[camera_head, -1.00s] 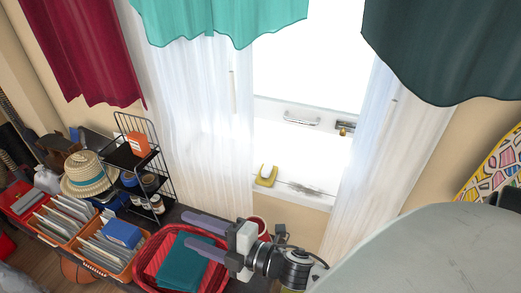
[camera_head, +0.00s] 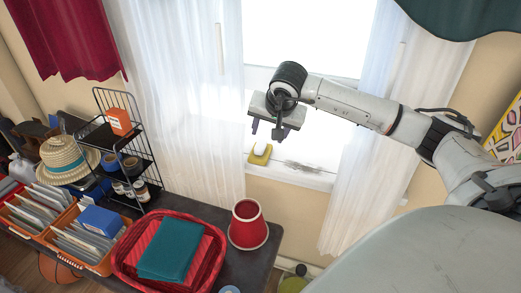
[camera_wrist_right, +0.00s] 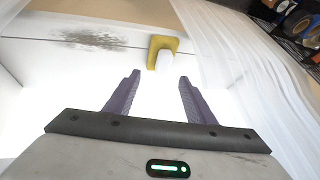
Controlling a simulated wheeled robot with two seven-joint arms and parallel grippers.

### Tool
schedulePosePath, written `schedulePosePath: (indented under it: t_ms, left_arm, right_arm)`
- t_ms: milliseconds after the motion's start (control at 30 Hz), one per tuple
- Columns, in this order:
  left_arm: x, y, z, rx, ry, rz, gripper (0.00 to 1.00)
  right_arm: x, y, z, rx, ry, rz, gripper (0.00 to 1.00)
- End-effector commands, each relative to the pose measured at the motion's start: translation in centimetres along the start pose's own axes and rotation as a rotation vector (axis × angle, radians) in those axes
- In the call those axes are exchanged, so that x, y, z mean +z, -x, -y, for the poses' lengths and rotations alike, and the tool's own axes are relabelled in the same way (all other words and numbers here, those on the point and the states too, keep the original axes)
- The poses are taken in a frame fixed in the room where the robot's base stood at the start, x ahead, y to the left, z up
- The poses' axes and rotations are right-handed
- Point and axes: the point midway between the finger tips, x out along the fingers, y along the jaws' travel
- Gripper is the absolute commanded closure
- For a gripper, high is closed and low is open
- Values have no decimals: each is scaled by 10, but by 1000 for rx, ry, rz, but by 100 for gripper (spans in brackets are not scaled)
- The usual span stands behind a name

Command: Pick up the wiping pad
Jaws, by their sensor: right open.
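The wiping pad (camera_head: 260,158), yellow with a white grip on top, sits on the white window sill, left of a dark smudge. It also shows in the right wrist view (camera_wrist_right: 158,46), beyond the fingertips and a little right of the middle between them. My right gripper (camera_head: 264,133) is above the pad in the head view, with its purple fingers pointing down. In the right wrist view its two fingers (camera_wrist_right: 157,80) are apart with nothing between them. My left gripper is not in view.
White curtains (camera_head: 190,110) hang on both sides of the window. A dark smudge (camera_head: 302,167) marks the sill (camera_head: 290,179). Below, a table holds a red basket (camera_head: 122,255) with a teal cloth (camera_head: 170,249) and a red cone-shaped object (camera_head: 247,226). A wire rack (camera_head: 103,104) stands left.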

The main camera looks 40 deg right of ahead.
Motion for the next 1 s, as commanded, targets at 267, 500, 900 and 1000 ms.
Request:
schedulePosePath:
  t_ms: [267,500,900,1000]
  left_arm:
    - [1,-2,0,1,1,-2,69]
    - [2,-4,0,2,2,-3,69]
    - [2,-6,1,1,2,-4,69]
    - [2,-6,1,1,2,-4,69]
  right_arm:
    - [2,-39,0,0,-1,3,50]
    - [5,-64,-3,1,-3,6,50]
    - [4,-94,-3,-2,-1,3,50]
    - [4,-94,-3,-2,-1,3,50]
